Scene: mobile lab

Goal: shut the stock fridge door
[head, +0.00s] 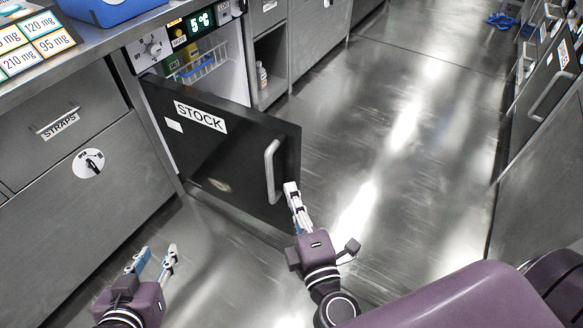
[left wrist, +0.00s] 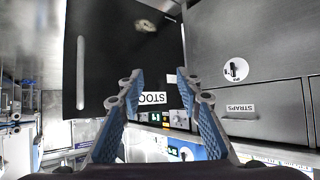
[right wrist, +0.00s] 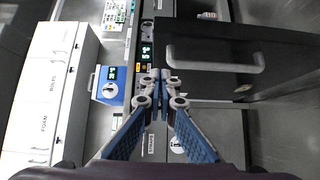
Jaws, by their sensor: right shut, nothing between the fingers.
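The stock fridge door (head: 228,150) is dark, labelled STOCK, and stands swung open from the fridge (head: 185,50) in the counter front. Its pale bar handle (head: 271,171) is near the free edge. My right gripper (head: 291,187) is shut and empty, close to the door's free edge beside the handle; I cannot tell whether it touches. In the right wrist view the handle (right wrist: 213,58) lies beyond the fingertips. My left gripper (head: 156,258) is open and empty, low in front of the door and apart from it. The left wrist view shows the door (left wrist: 125,60) between its fingers.
A STRAPS drawer (head: 60,125) and a lower cabinet are left of the fridge. A blue container (head: 105,8) and a dose panel sit on the counter. An open shelf with a bottle (head: 262,75) is behind the door.

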